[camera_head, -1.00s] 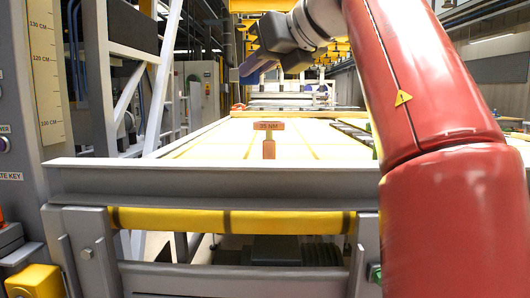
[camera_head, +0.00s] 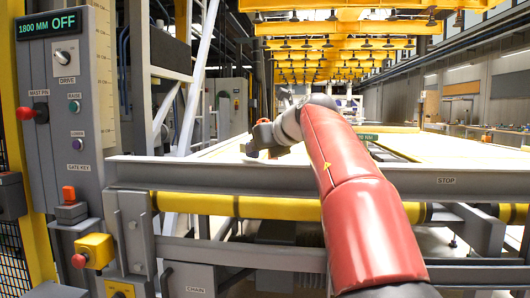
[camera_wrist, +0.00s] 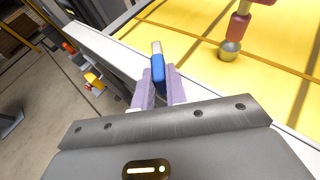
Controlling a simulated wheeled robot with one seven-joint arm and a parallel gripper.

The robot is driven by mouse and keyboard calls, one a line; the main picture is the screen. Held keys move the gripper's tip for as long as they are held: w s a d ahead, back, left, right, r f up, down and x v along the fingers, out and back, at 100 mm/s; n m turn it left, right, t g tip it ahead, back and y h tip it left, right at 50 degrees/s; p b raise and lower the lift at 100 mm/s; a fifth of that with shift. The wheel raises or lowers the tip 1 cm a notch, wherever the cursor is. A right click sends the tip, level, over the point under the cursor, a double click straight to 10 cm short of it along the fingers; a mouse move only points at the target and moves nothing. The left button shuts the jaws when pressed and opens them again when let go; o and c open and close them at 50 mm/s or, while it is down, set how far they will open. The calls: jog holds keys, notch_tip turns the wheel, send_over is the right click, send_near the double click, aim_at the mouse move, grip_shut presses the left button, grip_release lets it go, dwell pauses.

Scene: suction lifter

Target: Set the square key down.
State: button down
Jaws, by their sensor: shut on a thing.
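In the wrist view, the square key (camera_wrist: 157,66) has a blue body and a silver end. It stands between the two lavender fingers of my gripper (camera_wrist: 160,86), which are shut on it. The key is over the pale edge of the yellow-topped table (camera_wrist: 195,35); I cannot tell whether it touches it. In the head view, my gripper (camera_head: 262,150) is small and dark, above the grey front rail, and the key cannot be made out there.
A T-handled red tool with a round metal end (camera_wrist: 230,47) is on the yellow top, right of the key. A grey control panel (camera_head: 65,130) with knobs stands at left. A grey rail (camera_head: 230,177) crosses the front. Much of the yellow top is clear.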

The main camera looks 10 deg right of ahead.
jog(key=shift+f, duration=0.4)
jog(key=shift+f, duration=0.15)
jog(key=c, duration=1.4)
grip_release()
jog(key=shift+c, duration=0.2)
jog(key=shift+r, duration=0.25)
jog(key=v, duration=1.1)
jog(key=shift+s+d, duration=0.25)
jog(key=shift+s, duration=0.1)
jog(key=shift+r, duration=0.1)
